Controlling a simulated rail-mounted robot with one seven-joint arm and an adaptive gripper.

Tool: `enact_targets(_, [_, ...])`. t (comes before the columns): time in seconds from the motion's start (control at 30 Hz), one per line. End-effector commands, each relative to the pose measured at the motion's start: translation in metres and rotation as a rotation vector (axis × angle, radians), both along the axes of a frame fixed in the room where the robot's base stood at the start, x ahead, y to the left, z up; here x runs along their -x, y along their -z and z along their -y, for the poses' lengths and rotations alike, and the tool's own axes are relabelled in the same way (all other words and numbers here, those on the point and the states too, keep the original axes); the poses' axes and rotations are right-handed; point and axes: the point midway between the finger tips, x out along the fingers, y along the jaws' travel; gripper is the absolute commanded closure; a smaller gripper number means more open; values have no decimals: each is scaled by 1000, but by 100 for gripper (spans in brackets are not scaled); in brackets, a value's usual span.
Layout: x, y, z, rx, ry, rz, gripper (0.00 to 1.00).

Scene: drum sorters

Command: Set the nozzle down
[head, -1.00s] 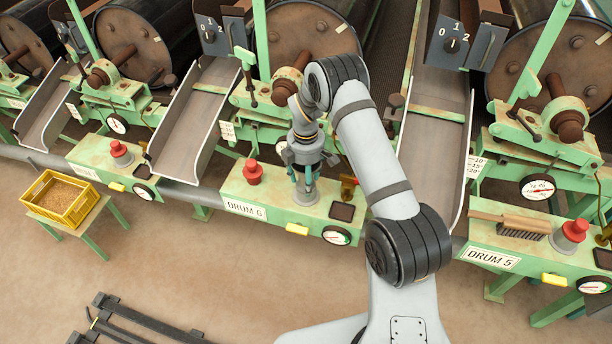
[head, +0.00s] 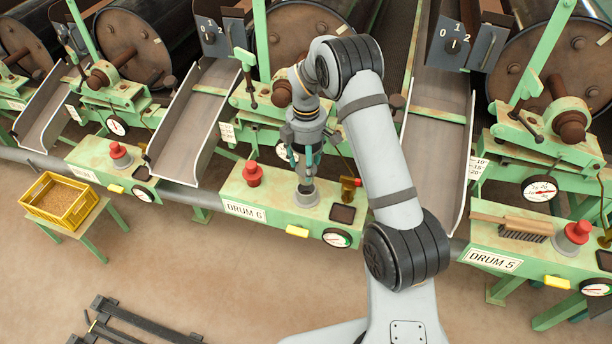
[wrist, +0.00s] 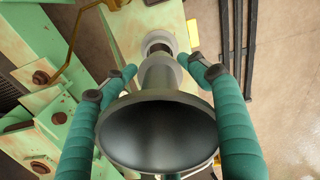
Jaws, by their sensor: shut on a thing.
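The nozzle (wrist: 158,132) is a dark grey piece with a wide flared mouth facing the wrist camera and a narrower end pointing down. My gripper (wrist: 162,76) has its teal-padded fingers on both sides of the nozzle's narrower part and is shut on it. In the head view my gripper (head: 305,168) is above the green DRUM 6 bench (head: 265,202). Below the nozzle is a round light-grey seat (head: 306,199) on the bench top. Its dark opening also shows in the wrist view. I cannot tell whether the nozzle's lower end touches the seat.
A red button (head: 252,174) stands left of the seat. A dark square pad (head: 342,214) and a brass fitting (head: 349,187) are to its right. A gauge (head: 337,237) and a yellow block (head: 297,231) are on the bench front. A brush (head: 520,227) lies on the DRUM 5 bench.

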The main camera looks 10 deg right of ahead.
Motion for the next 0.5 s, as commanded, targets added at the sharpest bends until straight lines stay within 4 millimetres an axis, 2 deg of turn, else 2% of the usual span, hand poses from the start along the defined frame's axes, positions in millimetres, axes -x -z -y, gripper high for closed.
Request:
enact_targets(0.1, [-1, -14, 0, 0, -2, 3, 70])
enact_targets(0.2, [-1, -20, 0, 0, -2, 2, 70])
enact_targets(0.5, [0, -21, 0, 0, 0, 1, 70])
